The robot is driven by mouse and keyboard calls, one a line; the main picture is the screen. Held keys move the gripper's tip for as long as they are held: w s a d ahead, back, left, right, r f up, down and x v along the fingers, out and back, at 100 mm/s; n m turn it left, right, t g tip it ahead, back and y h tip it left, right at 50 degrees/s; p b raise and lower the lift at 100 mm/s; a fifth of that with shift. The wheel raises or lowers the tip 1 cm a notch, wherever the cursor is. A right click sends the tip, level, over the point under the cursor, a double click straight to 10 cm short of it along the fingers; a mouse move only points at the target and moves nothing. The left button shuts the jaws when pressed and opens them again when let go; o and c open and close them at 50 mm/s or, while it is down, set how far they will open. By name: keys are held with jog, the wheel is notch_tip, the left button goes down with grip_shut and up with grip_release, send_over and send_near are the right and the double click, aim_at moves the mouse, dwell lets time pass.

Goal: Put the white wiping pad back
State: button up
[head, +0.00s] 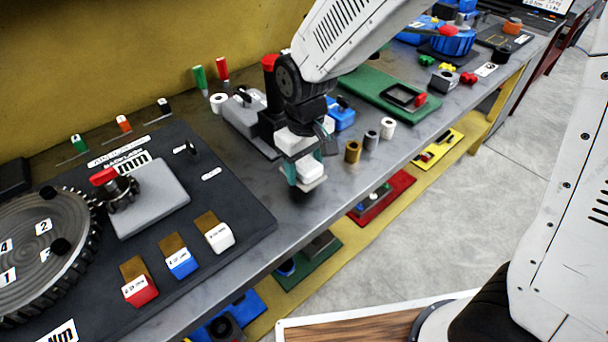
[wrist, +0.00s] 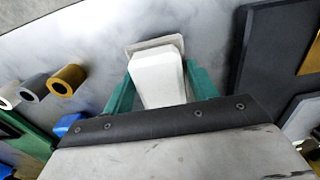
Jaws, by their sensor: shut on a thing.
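The white wiping pad (head: 311,166) is a white block with a wider, thin flat base at its lower end. My gripper (head: 307,160) points down and is shut on it, over the bare front part of the grey bench (head: 262,196). In the wrist view the pad (wrist: 158,80) sits between the two teal fingers of my gripper (wrist: 161,84), its flat base away from the palm. A dark patch lies just under the pad; I cannot tell whether the base touches the bench.
Left is a dark board (head: 236,203) with red, blue and white labelled blocks (head: 219,238) near its edge. Brass, grey and white rings (head: 388,128) stand right of my gripper, before a green board (head: 374,90). A grey fixture (head: 243,112) and blue part (head: 341,118) stand behind.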

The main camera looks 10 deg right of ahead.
jog(key=shift+f, duration=1.75)
jog(key=shift+f, duration=0.15)
jog(key=o, duration=1.3)
